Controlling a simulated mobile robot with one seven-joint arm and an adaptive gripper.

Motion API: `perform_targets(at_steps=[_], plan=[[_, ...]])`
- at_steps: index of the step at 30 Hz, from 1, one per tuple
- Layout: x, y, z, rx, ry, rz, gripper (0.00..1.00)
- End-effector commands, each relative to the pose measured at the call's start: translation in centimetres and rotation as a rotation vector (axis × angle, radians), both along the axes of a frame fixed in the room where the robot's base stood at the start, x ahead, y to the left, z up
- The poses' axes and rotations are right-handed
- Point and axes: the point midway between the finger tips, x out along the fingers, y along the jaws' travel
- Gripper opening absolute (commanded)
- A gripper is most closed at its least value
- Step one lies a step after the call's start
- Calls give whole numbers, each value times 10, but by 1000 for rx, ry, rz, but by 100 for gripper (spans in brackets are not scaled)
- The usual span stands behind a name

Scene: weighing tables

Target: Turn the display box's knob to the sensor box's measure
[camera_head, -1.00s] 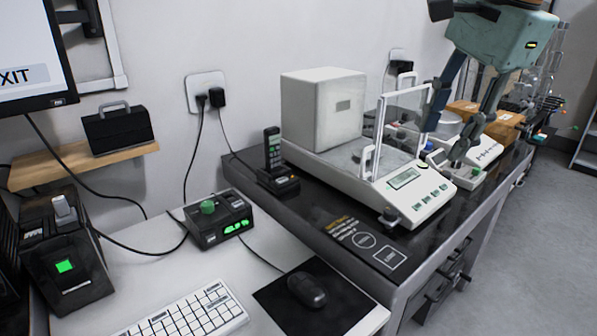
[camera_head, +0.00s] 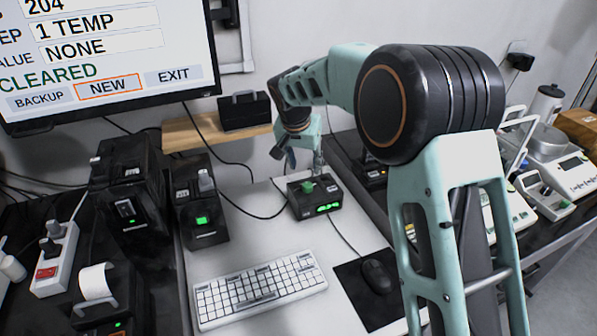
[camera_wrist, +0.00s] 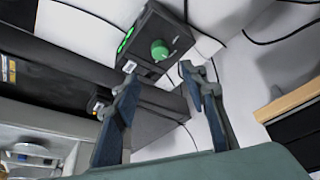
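The display box (camera_head: 320,208), black with lit green digits too small to read, stands at the back of the white desk. Its green knob (camera_head: 308,187) is on top. My gripper (camera_head: 304,160) is above and just behind it, pointing down. In the wrist view the knob (camera_wrist: 160,49) shows beyond and between the fingertips of my gripper (camera_wrist: 158,68), which are apart with nothing between them. They do not appear to touch the knob. No box is clearly labelled as the sensor box; a black box with a lit green square (camera_head: 201,220) stands left, its measure unreadable.
A monitor (camera_head: 110,50) at upper left shows "1 TEMP", "NONE" and "CLEARED", with NEW outlined. A keyboard (camera_head: 260,288) and mouse (camera_head: 377,276) lie in front of the display box. A wooden shelf (camera_head: 185,133) is behind. My arm hides much of the right side.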

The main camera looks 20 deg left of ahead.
Motion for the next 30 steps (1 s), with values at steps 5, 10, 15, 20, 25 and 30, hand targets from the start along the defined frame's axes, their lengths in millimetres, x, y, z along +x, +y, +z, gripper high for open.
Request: perform_targets(at_steps=[5,10,15,20,25,30], plan=[[5,2,-18,-1,3,7,40],[17,2,-48,-1,4,7,40],[29,1,-76,0,3,6,40],[37,1,-94,1,2,6,40],[40,1,-101,1,1,7,40],[40,1,-102,1,1,6,40]])
